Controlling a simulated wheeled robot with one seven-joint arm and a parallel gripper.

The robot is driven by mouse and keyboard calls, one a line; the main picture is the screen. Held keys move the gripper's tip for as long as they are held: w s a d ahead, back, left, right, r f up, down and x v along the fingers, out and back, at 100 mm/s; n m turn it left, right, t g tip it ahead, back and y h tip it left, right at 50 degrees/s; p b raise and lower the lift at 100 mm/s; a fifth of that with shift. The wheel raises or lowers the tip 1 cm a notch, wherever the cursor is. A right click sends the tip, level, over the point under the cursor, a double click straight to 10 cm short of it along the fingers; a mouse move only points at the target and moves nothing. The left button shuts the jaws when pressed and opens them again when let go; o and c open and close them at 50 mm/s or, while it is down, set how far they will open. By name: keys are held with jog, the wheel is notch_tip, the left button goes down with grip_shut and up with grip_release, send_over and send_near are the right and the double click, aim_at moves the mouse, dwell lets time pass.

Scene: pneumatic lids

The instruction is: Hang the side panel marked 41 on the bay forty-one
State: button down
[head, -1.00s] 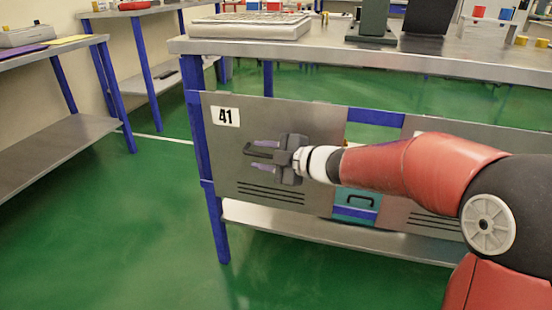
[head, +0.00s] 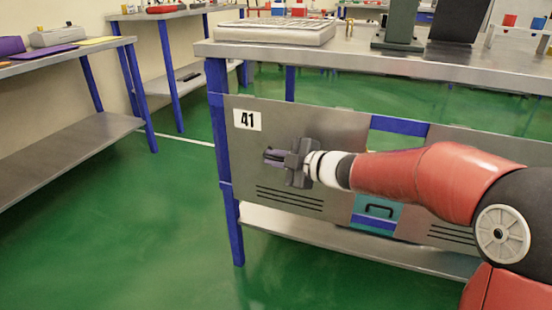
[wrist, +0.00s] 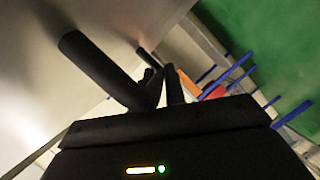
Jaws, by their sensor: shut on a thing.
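The side panel marked 41 (head: 335,190) is a grey metal sheet with a white 41 label at its upper left and dark slots low down. It stands upright against the blue frame at the bench's left end; the bay behind it is hidden, and I cannot tell if it is hooked on. My gripper (head: 272,157) is at the middle of its face, fingers close together on its dark handle. In the wrist view the dark handle bar (wrist: 100,70) crosses near the fingers, with the panel's pale face (wrist: 30,80) behind.
The steel bench top (head: 350,59) overhangs the panel and carries a pale tray (head: 275,33) and dark stands. A second grey panel (head: 475,150) stands to the right, past a teal box (head: 375,212) with a handle. A lower shelf (head: 310,228) runs below. Green floor is clear at left.

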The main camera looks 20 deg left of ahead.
jog(key=shift+r, duration=0.25)
jog(key=shift+r+p, duration=1.35)
jog(key=shift+p, duration=0.35)
jog(key=shift+s, duration=0.1)
jog(key=s+b, duration=0.2)
jog(key=s, duration=0.8)
jog(key=shift+a+f, duration=0.25)
jog(key=shift+a, duration=0.15)
jog(key=c, duration=1.7)
grip_release()
jog(key=shift+w+r, duration=0.1)
